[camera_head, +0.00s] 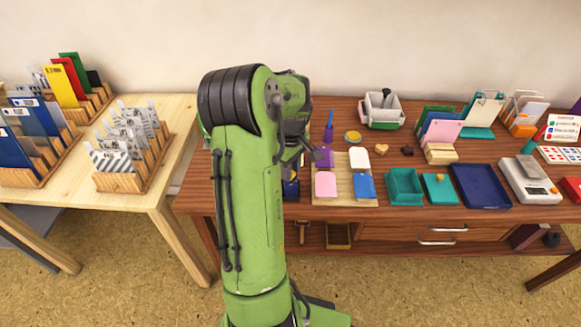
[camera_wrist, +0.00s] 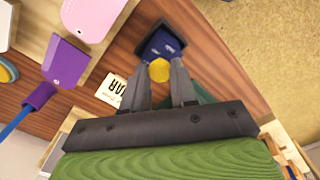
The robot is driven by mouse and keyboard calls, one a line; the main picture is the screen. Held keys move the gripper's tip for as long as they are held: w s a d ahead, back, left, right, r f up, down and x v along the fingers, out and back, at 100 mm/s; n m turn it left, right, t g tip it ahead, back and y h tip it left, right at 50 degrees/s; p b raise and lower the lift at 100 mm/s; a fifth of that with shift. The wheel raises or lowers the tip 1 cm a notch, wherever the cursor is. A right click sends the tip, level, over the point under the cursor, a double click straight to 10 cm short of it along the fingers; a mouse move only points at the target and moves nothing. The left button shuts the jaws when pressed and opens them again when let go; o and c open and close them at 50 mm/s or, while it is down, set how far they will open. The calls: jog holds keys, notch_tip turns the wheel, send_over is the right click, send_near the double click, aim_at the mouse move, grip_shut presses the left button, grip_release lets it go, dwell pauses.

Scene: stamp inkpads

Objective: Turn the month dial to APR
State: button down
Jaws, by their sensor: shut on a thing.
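In the wrist view, the two grey fingers of my gripper (camera_wrist: 158,82) are closed around a yellow knob (camera_wrist: 159,70). The knob is at the near edge of a dark-framed dark blue block (camera_wrist: 164,43) with small pale writing, too small to read. A white label (camera_wrist: 113,89) beside the left finger shows large letters that look like MAR; the finger hides part of it.
Teal trays (camera_head: 405,187), a blue tray (camera_head: 481,186) and a scale (camera_head: 529,182) stand farther right on the wooden table.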

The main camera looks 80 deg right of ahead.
jog(key=shift+n, duration=0.5)
jog(key=c, duration=0.9)
grip_release()
notch_tip(320, 180, up, 16)
jog(key=p, duration=0.5)
jog(key=shift+f+p, duration=0.1)
jog(key=shift+p, duration=0.3)
